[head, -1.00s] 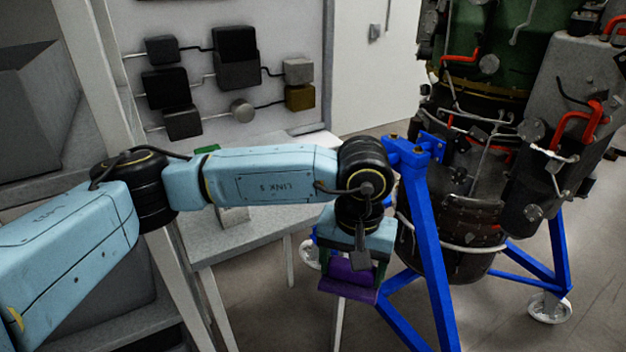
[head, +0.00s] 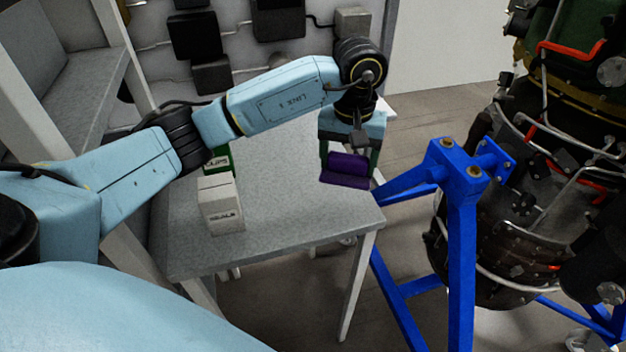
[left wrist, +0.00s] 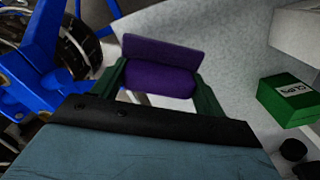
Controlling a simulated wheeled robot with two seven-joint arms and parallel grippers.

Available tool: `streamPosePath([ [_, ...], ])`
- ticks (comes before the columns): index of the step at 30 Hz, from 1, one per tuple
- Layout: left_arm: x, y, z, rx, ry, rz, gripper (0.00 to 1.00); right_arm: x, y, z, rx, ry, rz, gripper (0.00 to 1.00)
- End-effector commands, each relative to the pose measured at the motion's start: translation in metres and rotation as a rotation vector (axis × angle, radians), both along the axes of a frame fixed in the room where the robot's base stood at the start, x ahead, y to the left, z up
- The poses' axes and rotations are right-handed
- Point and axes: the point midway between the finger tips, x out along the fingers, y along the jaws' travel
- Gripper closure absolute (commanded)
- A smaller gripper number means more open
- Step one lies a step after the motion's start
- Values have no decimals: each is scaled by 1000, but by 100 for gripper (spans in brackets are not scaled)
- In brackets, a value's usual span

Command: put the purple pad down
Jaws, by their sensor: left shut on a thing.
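The purple pad (head: 346,169) is held between the green fingers of my left gripper (head: 348,163), which is shut on it. In the head view the pad appears over the right part of the grey table (head: 300,222), near its right edge. I cannot tell for certain how high above the top it is. In the left wrist view the pad (left wrist: 158,68) sits between the two fingertips, with the table edge and some floor beneath it. My right gripper is not in view.
A white box (head: 219,205) and a green box (head: 217,158) stand on the table's left part. The green box, marked clips, also shows in the left wrist view (left wrist: 288,98). A blue turbine stand (head: 460,230) is close at the right. The table's middle is clear.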

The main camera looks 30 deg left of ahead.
Motion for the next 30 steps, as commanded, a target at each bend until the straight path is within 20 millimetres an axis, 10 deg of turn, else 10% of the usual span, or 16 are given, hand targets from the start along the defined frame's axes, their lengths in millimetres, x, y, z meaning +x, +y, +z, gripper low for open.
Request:
streamPosePath([
  [9, -2, 80, 5, -2, 1, 151, 51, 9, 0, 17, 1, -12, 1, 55],
  [30, -2, 82, -88, -4, 3, 158, 51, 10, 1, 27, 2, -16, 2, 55],
])
